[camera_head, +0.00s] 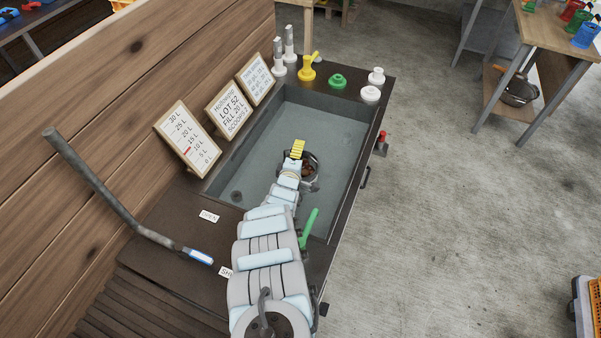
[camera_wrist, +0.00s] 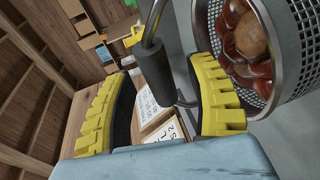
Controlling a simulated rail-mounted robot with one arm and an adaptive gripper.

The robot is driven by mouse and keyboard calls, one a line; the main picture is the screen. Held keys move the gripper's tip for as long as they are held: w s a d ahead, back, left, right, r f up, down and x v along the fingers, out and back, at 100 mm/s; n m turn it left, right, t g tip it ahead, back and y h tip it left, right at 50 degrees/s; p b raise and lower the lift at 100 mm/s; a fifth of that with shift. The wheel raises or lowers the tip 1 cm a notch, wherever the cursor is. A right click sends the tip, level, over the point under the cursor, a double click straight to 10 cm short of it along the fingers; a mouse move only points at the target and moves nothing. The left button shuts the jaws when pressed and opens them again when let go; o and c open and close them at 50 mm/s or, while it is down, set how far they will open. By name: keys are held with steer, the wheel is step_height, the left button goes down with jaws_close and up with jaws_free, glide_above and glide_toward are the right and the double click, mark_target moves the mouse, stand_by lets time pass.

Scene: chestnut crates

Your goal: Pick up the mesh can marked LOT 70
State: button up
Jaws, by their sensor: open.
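A metal mesh can (camera_wrist: 296,99) holding brown chestnuts fills the right of the wrist view. Its wire handle has a dark cylindrical grip (camera_wrist: 153,68). In the head view the can (camera_head: 314,181) is in the grey sink basin, partly hidden by my arm. My gripper (camera_wrist: 163,80), with yellow ribbed fingers, is open, and the dark grip shows between the fingers. I cannot tell whether they touch it. The gripper also shows in the head view (camera_head: 298,149) over the can. No LOT 70 mark is readable on the can.
Yellow (camera_head: 307,70), green (camera_head: 337,81) and white fittings line the back rim. A green lever (camera_head: 309,228) is right of my arm.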

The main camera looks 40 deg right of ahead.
stand_by(0.3)
jaws_close()
steer(key=shift+r, duration=0.1)
